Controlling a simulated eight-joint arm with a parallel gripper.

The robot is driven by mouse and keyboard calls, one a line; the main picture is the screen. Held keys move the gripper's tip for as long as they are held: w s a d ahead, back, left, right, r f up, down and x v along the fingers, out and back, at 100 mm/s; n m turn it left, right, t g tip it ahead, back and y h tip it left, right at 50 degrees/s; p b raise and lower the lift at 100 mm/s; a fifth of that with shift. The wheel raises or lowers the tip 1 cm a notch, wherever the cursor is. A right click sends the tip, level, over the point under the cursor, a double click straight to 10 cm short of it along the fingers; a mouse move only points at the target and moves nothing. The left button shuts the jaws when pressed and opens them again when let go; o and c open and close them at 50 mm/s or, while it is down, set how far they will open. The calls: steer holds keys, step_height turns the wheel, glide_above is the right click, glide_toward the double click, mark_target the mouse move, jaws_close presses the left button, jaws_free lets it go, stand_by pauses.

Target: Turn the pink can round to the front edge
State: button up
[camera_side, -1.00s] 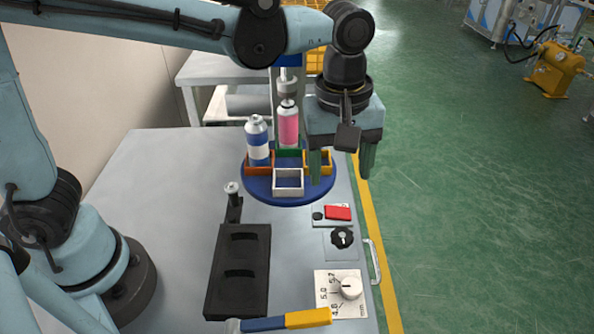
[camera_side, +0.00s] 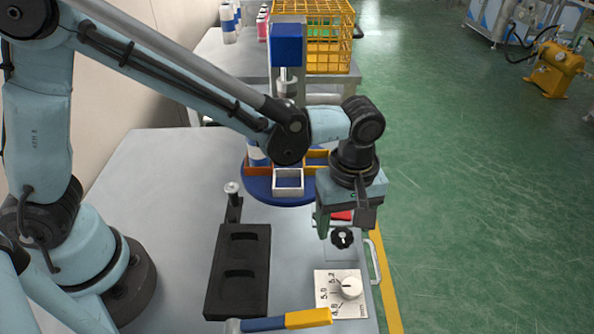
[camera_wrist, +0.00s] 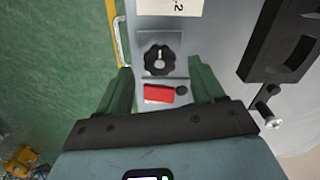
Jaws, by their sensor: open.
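The round blue turntable (camera_side: 263,192) stands at the back of the bench in the side view, with a white holder (camera_side: 288,181) at its front, a brown one (camera_side: 262,170) at the left and a yellow one (camera_side: 316,157) at the right. My arm hides the pink can and the holder behind. A blue-and-white can (camera_side: 254,155) partly shows in the brown holder. My gripper (camera_side: 338,226) is open and empty, pointing down over the control panel. In the wrist view its fingers (camera_wrist: 162,78) straddle the red button (camera_wrist: 158,94), with a black knob (camera_wrist: 162,60) just beyond.
A press head (camera_side: 288,45) stands over the turntable. A black two-slot holder (camera_side: 239,270), a dial plate (camera_side: 328,292) and a blue-and-yellow handle (camera_side: 307,318) lie toward the front. A metal handle (camera_side: 375,262) lines the right edge. The bench at left is bare.

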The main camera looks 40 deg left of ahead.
steer(key=shift+f, duration=1)
steer(key=c, duration=1.1)
